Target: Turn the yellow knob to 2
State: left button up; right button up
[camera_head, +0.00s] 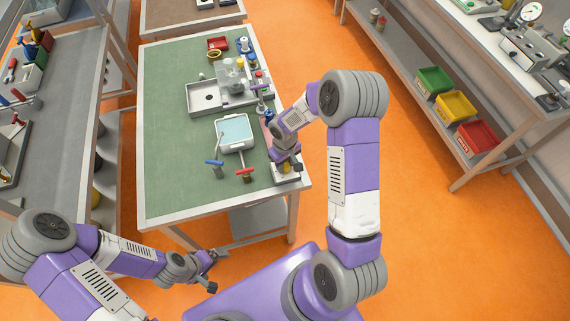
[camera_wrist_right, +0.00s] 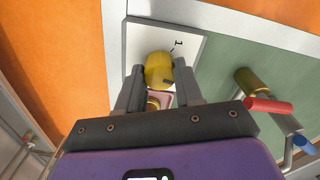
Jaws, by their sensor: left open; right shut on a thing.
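The yellow knob (camera_wrist_right: 158,68) sits on a white plate (camera_wrist_right: 190,38) in the right wrist view. A black mark that looks like a 1 is on the plate at the knob's upper right. The other marks are hidden or out of view. My right gripper (camera_wrist_right: 159,77) has one finger on each side of the knob and is shut on it. In the head view my right gripper (camera_head: 287,166) is at the near right corner of the green table, and the plate (camera_head: 288,179) shows beneath it. My left gripper (camera_head: 212,256) is open and empty, low in front of the table.
A red-handled valve (camera_head: 244,172) and a blue-handled valve (camera_head: 213,163) stand left of the knob. A white tray with a light-blue inside (camera_head: 235,132) and a grey apparatus (camera_head: 207,98) lie farther back. The left part of the green tabletop (camera_head: 170,130) is clear.

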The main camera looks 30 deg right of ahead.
jog(key=shift+n, duration=1.2)
jog(key=o, duration=1)
jog(key=shift+o, duration=0.2)
notch_tip(320, 180, up, 8)
jog(key=shift+f, duration=0.15)
jog(key=shift+f, duration=0.1)
